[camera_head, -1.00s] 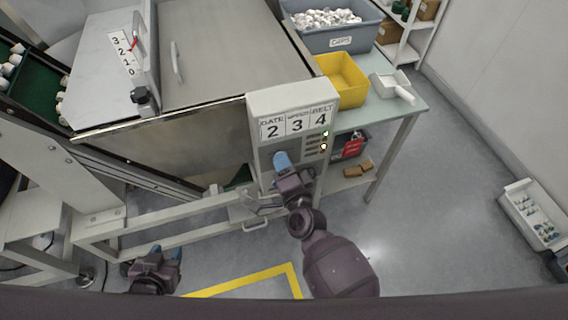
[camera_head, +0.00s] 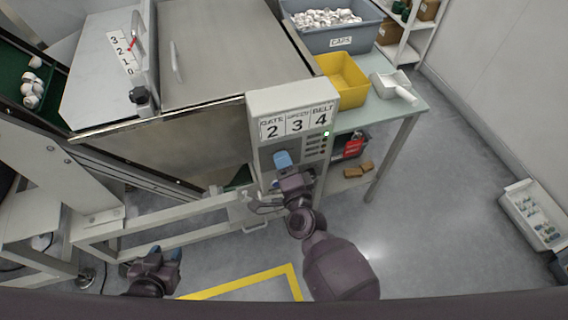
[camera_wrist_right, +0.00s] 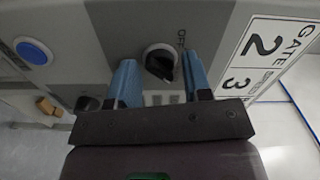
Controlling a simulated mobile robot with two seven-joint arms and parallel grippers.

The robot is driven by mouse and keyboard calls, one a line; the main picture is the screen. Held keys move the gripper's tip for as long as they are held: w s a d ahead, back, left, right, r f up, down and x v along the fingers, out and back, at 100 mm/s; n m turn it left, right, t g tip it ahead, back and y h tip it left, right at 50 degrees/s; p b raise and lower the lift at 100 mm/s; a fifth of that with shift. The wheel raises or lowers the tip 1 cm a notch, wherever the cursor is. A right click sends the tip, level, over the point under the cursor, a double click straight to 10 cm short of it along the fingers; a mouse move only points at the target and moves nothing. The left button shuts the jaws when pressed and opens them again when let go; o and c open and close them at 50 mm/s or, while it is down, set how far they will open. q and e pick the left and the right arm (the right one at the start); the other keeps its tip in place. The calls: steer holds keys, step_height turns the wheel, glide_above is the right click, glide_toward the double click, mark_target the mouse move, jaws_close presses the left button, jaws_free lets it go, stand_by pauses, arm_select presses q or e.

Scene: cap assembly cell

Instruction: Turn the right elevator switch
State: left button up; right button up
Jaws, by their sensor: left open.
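The grey control panel (camera_head: 290,125) stands at the machine's right corner, with GATE, SPEED and BELT labels reading 2, 3, 4. My right gripper (camera_head: 284,162) is at the panel's front. In the right wrist view, its two blue fingers (camera_wrist_right: 162,76) are apart, with a black rotary switch (camera_wrist_right: 162,63) marked OFF between them. Gaps show between the switch and the fingers, so it is not gripped. The head view hides this switch behind the gripper. I cannot tell whether it is the right elevator switch. My left gripper (camera_head: 169,256) is open and empty at lower left.
A blue button (camera_wrist_right: 33,52) and another dark knob (camera_wrist_right: 86,104) are on the panel. The side table (camera_head: 412,107) carries a yellow bin (camera_head: 343,79), a white scoop (camera_head: 392,87) and a grey CAPS bin (camera_head: 333,39).

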steer(key=shift+o, duration=0.9)
steer(key=v, duration=1)
steer(key=shift+s+d, duration=0.15)
steer(key=shift+s, duration=0.25)
